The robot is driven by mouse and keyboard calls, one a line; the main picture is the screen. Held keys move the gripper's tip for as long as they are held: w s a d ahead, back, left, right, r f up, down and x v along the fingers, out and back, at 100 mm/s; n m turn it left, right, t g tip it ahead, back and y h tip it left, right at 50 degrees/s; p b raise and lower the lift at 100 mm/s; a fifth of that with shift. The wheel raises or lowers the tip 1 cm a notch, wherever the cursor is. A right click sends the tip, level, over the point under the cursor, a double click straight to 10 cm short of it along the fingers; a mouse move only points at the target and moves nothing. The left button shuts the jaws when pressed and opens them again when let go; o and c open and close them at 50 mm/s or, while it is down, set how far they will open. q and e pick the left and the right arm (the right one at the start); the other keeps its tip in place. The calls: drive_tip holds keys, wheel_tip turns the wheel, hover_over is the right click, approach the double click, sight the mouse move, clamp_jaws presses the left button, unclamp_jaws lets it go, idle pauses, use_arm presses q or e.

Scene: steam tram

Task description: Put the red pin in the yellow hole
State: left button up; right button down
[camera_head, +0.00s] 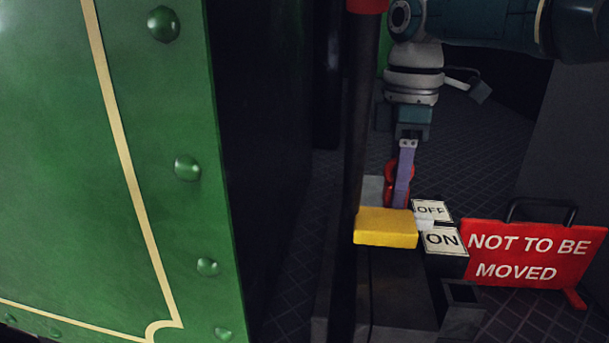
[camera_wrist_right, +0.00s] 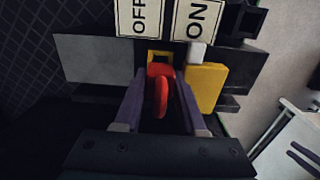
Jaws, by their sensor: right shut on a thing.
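The red pin (camera_wrist_right: 161,95) has a flat rounded grip and is held between the purple fingers of my right gripper (camera_wrist_right: 160,78). In the head view the red pin (camera_head: 389,188) shows partly behind the fingers of my right gripper (camera_head: 400,200), which point down. In the right wrist view the yellow-edged hole (camera_wrist_right: 159,56) lies directly beyond the pin's front end, below the OFF plate. The pin covers the lower part of the hole. I cannot tell whether its tip is inside. The hole is hidden in the head view. My left gripper is not in view.
A yellow block (camera_head: 386,228) stands beside the OFF plate (camera_head: 431,211) and ON plate (camera_head: 442,239). A dark upright post (camera_head: 361,120) is left of my right arm. A green riveted panel (camera_head: 110,170) fills the left. A red sign (camera_head: 530,252) stands at right.

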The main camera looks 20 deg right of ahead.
drive_tip(key=shift+f+b, duration=1.05)
drive_tip(key=shift+f, duration=0.25)
drive_tip(key=shift+c, duration=2)
unclamp_jaws()
drive_tip(key=shift+w+r, duration=0.1)
drive_tip(key=shift+r, duration=0.4)
wheel_tip(320, 180, up, 9)
drive_tip(key=shift+r+p, duration=0.1)
drive_tip(key=shift+p, duration=0.4)
